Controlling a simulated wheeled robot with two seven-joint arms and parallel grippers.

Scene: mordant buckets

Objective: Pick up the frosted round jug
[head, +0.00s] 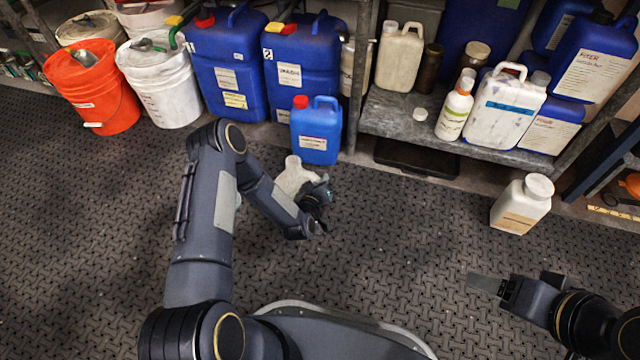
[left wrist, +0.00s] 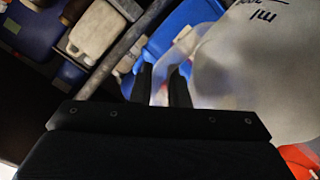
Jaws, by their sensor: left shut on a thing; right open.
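The frosted round jug (head: 292,174) is pale and whitish. In the head view it is partly hidden behind my left forearm and gripper, in front of the small blue jerrycan. In the left wrist view the jug (left wrist: 255,75) fills the upper right, with "ml" marking on its wall. My left gripper (head: 318,193) is at the jug's right side, shut on it; its dark fingers (left wrist: 162,80) are close together against the jug. I cannot tell whether the jug touches the floor. My right gripper (head: 487,285) is open and empty above the floor at lower right.
A small blue jerrycan (head: 315,130) with a red cap stands behind the jug. Large blue canisters (head: 225,65), a white bucket (head: 160,85) and an orange bucket (head: 95,90) line the back left. A white bottle (head: 522,205) stands at right by the shelf (head: 400,130). The left floor is clear.

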